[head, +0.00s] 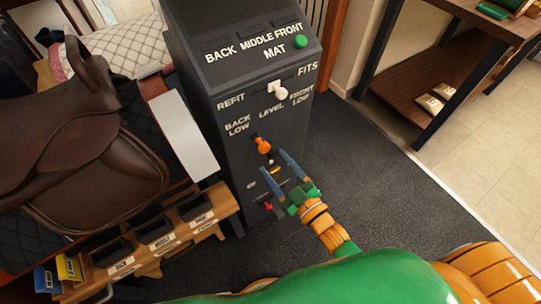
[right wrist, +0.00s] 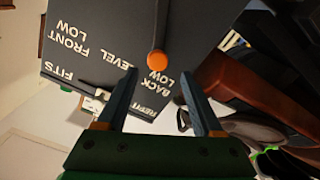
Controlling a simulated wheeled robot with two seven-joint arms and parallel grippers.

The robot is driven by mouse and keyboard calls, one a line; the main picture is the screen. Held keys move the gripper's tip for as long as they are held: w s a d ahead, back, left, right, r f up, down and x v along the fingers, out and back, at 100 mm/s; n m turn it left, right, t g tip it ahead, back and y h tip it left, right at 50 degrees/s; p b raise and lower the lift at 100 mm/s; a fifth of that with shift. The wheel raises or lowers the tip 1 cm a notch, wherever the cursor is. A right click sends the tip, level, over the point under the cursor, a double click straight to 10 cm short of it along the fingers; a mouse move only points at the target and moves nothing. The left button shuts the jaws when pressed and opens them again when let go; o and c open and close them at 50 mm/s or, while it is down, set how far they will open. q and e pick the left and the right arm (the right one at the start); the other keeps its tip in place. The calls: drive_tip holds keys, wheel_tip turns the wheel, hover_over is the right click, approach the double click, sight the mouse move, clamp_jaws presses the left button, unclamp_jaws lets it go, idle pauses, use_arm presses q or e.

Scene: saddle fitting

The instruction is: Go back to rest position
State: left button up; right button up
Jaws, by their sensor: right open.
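My right gripper (head: 276,164) is open in front of the dark console (head: 222,70). It also shows in the right wrist view (right wrist: 158,76), with its two blue fingers spread and nothing between them. An orange knob (head: 263,146) on the console's front lies just beyond the fingertips, and no finger visibly touches it. In the right wrist view the orange knob (right wrist: 157,60) appears centred ahead of the gap, near the BACK LOW lettering. My left gripper is not in view.
A brown saddle (head: 70,150) rests on a dark pad at left. A wooden holder (head: 215,202) with labelled bins stands below it. A white switch (head: 278,89) and a green button (head: 300,41) are on the console. Dark floor lies open to the right, before a table (head: 425,75).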

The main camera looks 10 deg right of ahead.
drive_tip(key=shift+w, duration=0.1)
drive_tip(key=s+d+f+m+g+h+p, duration=0.1)
drive_tip(key=s+d+f+g+h, duration=0.15)
drive_tip(key=f, duration=0.45)
drive_tip(key=s+d+f+m+g+h+p, duration=0.1)
drive_tip(key=s+f+m+g, duration=0.15)
drive_tip(key=f, duration=0.45)
drive_tip(key=s+d+f+m+g+h+p, duration=0.1)
drive_tip(key=s+f+g, duration=0.4)
drive_tip(key=s, duration=0.8)
drive_tip(key=s+d+f+m+g+h+p, duration=0.1)
drive_tip(key=s+d+f+g, duration=0.3)
drive_tip(key=s+f, duration=0.5)
drive_tip(key=s+m+g, duration=0.1)
drive_tip(key=s+g, duration=0.1)
drive_tip(key=s, duration=0.1)
drive_tip(key=shift+s+d+f+h, duration=0.15)
drive_tip(key=shift+s+d+h, duration=0.05)
drive_tip(key=shift+s+h, duration=0.2)
